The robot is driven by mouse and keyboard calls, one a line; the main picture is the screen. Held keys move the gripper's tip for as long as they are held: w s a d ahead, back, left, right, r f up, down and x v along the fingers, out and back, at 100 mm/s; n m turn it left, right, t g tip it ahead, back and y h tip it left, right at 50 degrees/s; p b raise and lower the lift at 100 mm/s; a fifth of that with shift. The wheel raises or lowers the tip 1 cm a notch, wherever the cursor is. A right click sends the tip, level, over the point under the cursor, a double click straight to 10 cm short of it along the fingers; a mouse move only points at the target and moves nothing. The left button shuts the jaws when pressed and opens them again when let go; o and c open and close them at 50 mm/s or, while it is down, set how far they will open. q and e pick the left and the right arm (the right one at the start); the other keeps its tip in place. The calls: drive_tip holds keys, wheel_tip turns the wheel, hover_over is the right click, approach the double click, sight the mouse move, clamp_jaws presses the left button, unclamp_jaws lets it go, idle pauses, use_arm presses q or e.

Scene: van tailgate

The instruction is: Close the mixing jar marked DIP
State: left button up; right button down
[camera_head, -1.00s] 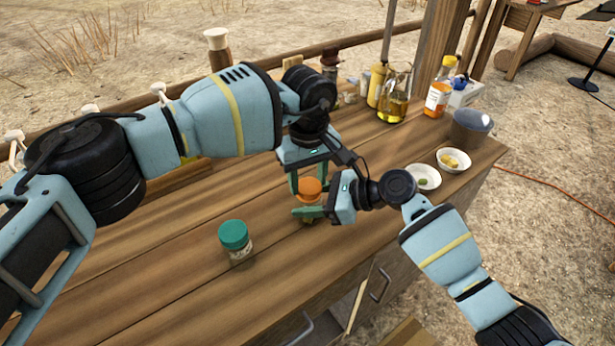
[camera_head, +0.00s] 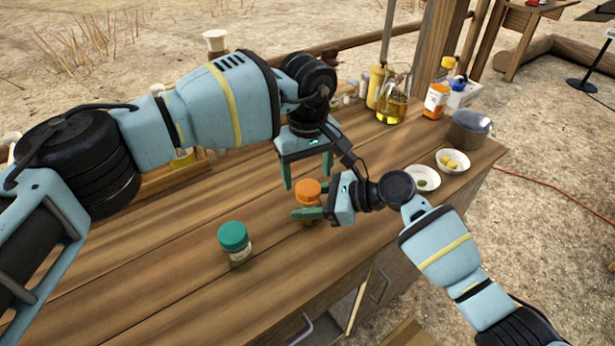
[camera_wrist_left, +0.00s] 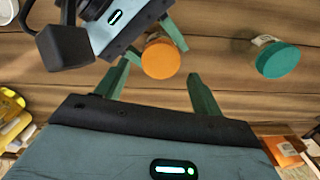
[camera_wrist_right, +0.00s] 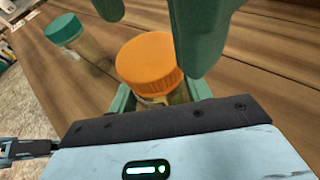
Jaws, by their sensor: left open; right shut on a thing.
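A small clear jar with an orange lid (camera_head: 308,190) stands upright over the table. The orange lid also shows in the left wrist view (camera_wrist_left: 160,58) and the right wrist view (camera_wrist_right: 148,62), sitting on top of the jar. My right gripper (camera_head: 309,213) is shut on this jar's body, below the lid. My left gripper (camera_head: 307,178) is open, pointing down just above and behind the orange lid, apart from it. A second jar with a teal lid (camera_head: 233,237) stands to the left. I cannot read a DIP mark on either jar.
The wooden table (camera_head: 160,290) is clear around the jars at the front. Two small white bowls (camera_head: 452,161) and a grey pot (camera_head: 469,128) stand at the right. A glass flask of yellow liquid (camera_head: 392,103) and an orange-labelled bottle (camera_head: 436,100) stand at the back.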

use_arm(q)
wheel_tip(320, 180, up, 2)
drive_tip(key=shift+r, duration=0.1)
drive_tip(key=shift+c, duration=0.4)
